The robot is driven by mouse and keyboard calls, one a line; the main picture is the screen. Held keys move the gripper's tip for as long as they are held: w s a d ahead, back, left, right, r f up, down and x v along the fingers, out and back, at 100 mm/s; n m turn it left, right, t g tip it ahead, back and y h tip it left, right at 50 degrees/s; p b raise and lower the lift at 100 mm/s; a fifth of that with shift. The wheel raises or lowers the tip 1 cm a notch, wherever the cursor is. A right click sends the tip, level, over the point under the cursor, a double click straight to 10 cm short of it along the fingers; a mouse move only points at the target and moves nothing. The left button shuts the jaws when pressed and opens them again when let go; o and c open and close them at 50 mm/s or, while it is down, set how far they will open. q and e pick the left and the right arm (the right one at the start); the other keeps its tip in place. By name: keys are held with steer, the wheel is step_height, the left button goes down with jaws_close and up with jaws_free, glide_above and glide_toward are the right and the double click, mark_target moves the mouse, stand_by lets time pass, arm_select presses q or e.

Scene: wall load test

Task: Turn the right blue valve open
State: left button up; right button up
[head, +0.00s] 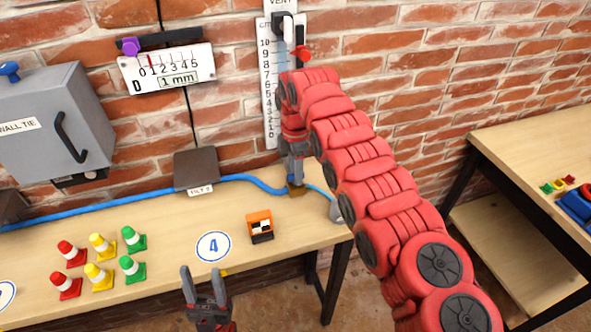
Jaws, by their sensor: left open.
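A blue hose (235,178) runs along the back of the table to a brass-coloured fitting (297,191). My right gripper (295,178) points down right at this fitting, with its red arm reaching in from the lower right. Its fingers overlap the fitting, so I cannot tell if they are open or shut or touch it. No blue valve handle shows clearly there; the gripper may hide it. A blue knob (9,69) sits on the grey wall box at the far left. My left gripper (202,272) is open and empty at the table's front edge.
A scale (268,90) with a red valve (300,54) hangs on the brick wall. Another table (530,150) stands right.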

step_height(320, 180, up, 3)
steer(key=shift+r, duration=0.15)
step_height(320, 180, up, 4)
steer(key=shift+r+p, duration=0.2)
steer(key=shift+p, duration=0.8)
step_height(320, 180, up, 10)
steer(key=p, duration=0.9)
steer(key=shift+p, duration=0.35)
steer(key=shift+f, duration=0.15)
steer(key=shift+s, duration=0.1)
